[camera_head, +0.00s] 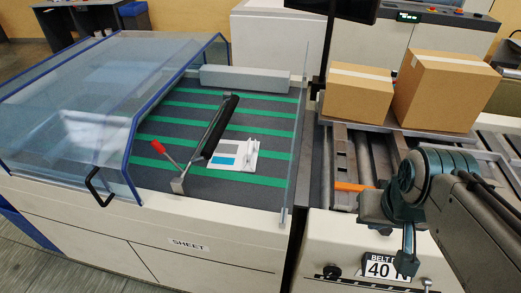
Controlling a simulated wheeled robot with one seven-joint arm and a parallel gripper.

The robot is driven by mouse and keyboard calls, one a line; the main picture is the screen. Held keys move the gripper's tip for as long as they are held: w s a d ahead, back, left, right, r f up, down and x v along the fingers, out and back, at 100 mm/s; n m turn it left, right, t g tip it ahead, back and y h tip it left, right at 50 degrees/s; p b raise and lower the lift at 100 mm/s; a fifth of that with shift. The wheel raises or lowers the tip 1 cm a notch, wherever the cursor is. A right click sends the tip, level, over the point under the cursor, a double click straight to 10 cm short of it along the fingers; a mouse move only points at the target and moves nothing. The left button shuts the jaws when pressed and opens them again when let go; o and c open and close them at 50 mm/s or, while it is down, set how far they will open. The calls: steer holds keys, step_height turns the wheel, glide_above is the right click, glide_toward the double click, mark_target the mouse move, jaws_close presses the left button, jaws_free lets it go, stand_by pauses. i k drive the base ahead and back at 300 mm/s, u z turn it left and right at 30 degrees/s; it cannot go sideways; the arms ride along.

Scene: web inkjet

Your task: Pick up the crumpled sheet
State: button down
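A sheet (233,155) with blue and grey printed patches lies on the dark bed with green belts, inside the machine. Its right side is bent up in a white ridge, and its left end is partly behind a black bar. My gripper (375,206) is at the right, over the roller section beside the machine, well apart from the sheet. Its fingers are hard to make out from this angle, so I cannot tell whether it is open or shut.
A clear blue-edged cover (75,85) stands over the bed's left part. A black bar (220,125) and a red-tipped lever (155,145) rise beside the sheet. A clear upright panel (302,130) stands between sheet and gripper. Two cardboard boxes (357,95) (440,92) sit behind my arm.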

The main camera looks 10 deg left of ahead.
mark_target(231, 155)
steer(key=z, duration=0.15)
steer(key=k, duration=0.7)
steer(key=u, duration=0.9)
steer(key=i, duration=1)
steer(key=z, duration=1)
steer(key=k, duration=0.9)
steer(key=u, duration=0.6)
steer(key=i, duration=0.45)
